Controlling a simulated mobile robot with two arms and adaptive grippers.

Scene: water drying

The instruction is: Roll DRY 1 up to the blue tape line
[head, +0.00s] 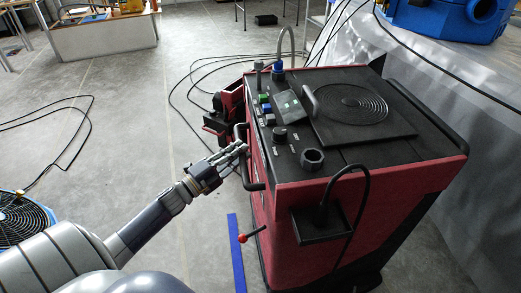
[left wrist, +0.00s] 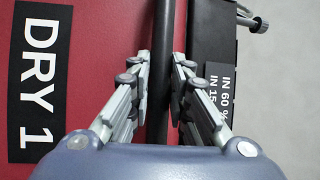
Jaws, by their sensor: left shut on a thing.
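DRY 1 is a red cabinet (head: 335,240) with a black top, standing upright right of centre in the head view. Its white-on-black DRY 1 label (left wrist: 38,85) shows in the left wrist view. The blue tape line (head: 236,255) lies on the floor beside the cabinet's left side, with a gap of floor visible between them; the cabinet's lower edge is partly hidden. My left gripper (head: 242,149) is at the black handle bar (head: 254,186) on the cabinet's side. In the left wrist view its fingers (left wrist: 161,70) are shut on either side of the bar (left wrist: 163,30). My right gripper is not in view.
A red-knobbed lever (head: 243,238) sticks out low on the cabinet's left. A red and black device (head: 226,110) and loose black cables (head: 190,75) lie beyond it. A blue fan (head: 25,220) is at the far left. Grey sheeting (head: 490,120) stands at right. Floor left of the tape is open.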

